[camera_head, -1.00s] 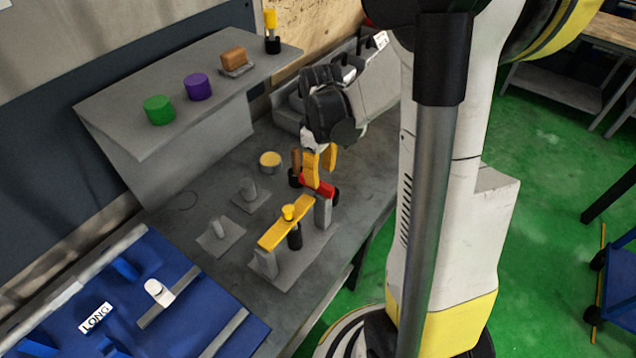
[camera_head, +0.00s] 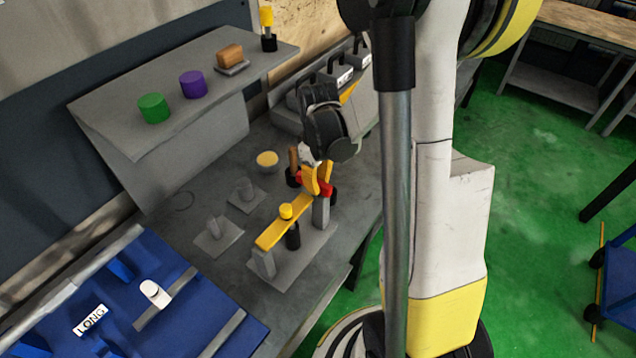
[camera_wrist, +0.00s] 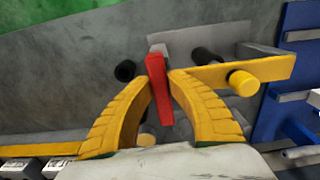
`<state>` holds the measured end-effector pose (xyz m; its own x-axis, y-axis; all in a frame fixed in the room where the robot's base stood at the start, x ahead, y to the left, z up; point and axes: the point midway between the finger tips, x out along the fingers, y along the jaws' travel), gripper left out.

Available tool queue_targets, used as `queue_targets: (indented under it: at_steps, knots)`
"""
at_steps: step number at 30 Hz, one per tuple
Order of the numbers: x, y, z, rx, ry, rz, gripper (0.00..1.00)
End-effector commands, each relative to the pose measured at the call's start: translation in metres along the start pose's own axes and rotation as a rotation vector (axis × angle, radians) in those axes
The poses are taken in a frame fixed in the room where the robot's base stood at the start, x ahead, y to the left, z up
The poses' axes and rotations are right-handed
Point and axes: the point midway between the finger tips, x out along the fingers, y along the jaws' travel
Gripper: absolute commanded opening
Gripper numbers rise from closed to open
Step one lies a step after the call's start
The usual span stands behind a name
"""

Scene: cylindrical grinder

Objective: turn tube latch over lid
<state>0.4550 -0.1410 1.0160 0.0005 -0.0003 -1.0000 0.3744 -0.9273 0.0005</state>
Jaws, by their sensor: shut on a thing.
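The red latch (camera_head: 329,189) sits at the top of the grey post (camera_head: 321,210), partly hidden by my fingers in the head view. My gripper (camera_head: 318,180) is shut on it. In the wrist view the red latch (camera_wrist: 159,88) lies between the two yellow fingertips of my gripper (camera_wrist: 160,76). The yellow bar-shaped lid (camera_head: 272,235) with a round knob (camera_head: 286,211) lies across the fixture. The lid (camera_wrist: 270,68) runs right from beside the latch in the wrist view, roughly crosswise to it. Whether the latch overlaps the lid's end is unclear.
A brown-topped peg (camera_head: 293,158) and a yellow-topped round cup (camera_head: 267,160) stand close behind my gripper. A raised shelf (camera_head: 120,125) holds green and purple cylinders. A blue tray (camera_head: 200,315) is at front left.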

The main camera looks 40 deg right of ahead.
Motion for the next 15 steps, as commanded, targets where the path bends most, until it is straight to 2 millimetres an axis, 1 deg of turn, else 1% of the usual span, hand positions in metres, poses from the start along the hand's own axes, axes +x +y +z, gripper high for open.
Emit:
queue_targets:
  at_steps: [8,15]
  knots:
    - [0.0009,-0.0007,0.0003,-0.029,0.000,-0.001,0.00]
    - [0.0017,-0.0021,0.0005,-0.152,0.000,-0.001,0.00]
